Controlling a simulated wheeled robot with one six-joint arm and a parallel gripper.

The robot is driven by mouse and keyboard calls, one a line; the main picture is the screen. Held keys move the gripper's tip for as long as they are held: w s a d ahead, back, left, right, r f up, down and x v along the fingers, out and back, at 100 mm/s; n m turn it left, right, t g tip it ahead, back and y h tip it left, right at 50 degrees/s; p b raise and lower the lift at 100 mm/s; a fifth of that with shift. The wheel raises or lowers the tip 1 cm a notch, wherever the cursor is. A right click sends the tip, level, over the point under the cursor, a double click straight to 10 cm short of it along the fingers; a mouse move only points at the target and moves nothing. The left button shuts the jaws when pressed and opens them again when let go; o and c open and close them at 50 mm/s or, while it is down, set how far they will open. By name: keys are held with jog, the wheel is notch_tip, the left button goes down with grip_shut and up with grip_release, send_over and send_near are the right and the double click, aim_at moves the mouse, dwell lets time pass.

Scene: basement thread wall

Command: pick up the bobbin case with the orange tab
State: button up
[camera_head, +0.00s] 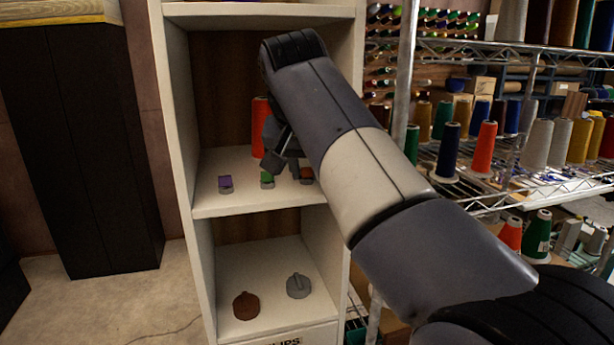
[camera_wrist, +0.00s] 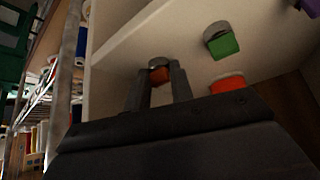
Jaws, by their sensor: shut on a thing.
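The bobbin case with the orange tab (camera_head: 307,174) is at the right end of the middle shelf, partly behind my arm. In the wrist view the same case (camera_wrist: 159,74) sits between the two fingertips of my gripper (camera_wrist: 161,80), which is shut on it. In the head view my gripper (camera_head: 297,164) reaches down to it and is mostly hidden by my arm. I cannot tell whether the case touches the shelf. A case with a green tab (camera_head: 267,180) stands to its left, and one with a purple tab (camera_head: 225,184) further left.
A tall red thread cone (camera_head: 260,127) stands behind the cases. The white shelf unit (camera_head: 179,130) has side walls close to my arm. A brown lidded thing (camera_head: 245,306) and a grey one (camera_head: 298,286) lie on the lower shelf. A wire rack of thread cones (camera_head: 470,200) stands at right.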

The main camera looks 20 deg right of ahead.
jog(key=shift+r, duration=0.15)
jog(key=shift+a+r, duration=0.15)
jog(key=shift+r, duration=0.05)
notch_tip(320, 180, up, 6)
jog(key=s+a+b, duration=0.1)
jog(key=s+a, duration=1)
jog(key=a, duration=0.5)
jog(key=shift+a+r, duration=0.15)
dwell(0.6)
